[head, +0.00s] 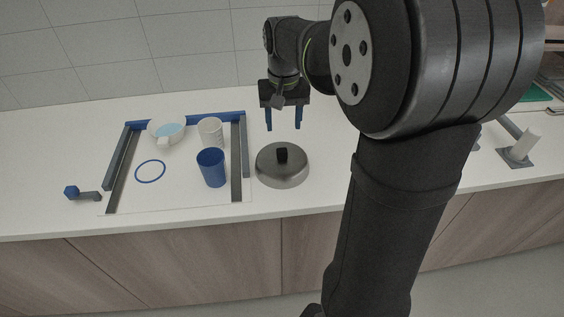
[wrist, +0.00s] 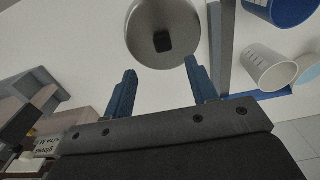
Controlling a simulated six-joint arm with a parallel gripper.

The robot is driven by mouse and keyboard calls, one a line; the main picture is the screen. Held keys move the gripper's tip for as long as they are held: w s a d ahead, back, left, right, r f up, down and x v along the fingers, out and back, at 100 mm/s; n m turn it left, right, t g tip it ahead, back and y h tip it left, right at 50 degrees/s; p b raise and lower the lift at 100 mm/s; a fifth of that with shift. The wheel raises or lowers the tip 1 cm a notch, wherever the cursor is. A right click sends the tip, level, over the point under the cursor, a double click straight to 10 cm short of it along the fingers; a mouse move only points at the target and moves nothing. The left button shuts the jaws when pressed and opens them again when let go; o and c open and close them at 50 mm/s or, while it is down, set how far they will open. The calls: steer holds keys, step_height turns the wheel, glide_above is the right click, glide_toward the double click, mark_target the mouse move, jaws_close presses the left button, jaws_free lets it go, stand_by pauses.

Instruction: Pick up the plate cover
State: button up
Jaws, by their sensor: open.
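The plate cover (head: 270,167) is a round grey metal dome with a black square knob on top. It rests on the white counter, just right of the rail-edged tray area. My gripper (head: 284,127) is open and empty, with blue fingers pointing down above and behind the cover. In the wrist view the two fingers of my gripper (wrist: 162,82) are spread apart, and the knob lies beyond their tips, between their lines. I see no contact with the cover.
A tray area with blue and grey rails (head: 240,160) holds a blue cup (head: 212,168), a pale cup (head: 210,132), a white bowl (head: 166,131) and a blue ring (head: 150,171). A small blue-knobbed piece (head: 83,193) lies left. A white cylinder stand (head: 521,150) is right.

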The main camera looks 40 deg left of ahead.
glide_above(282, 150)
steer(key=f, duration=0.5)
steer(key=shift+s+d, duration=0.15)
steer(key=shift+d, duration=0.2)
steer(key=shift+a+f, duration=0.15)
steer(key=shift+f, duration=1.2)
steer(key=shift+a+f, duration=0.15)
steer(key=shift+f, duration=1.15)
jaws_close()
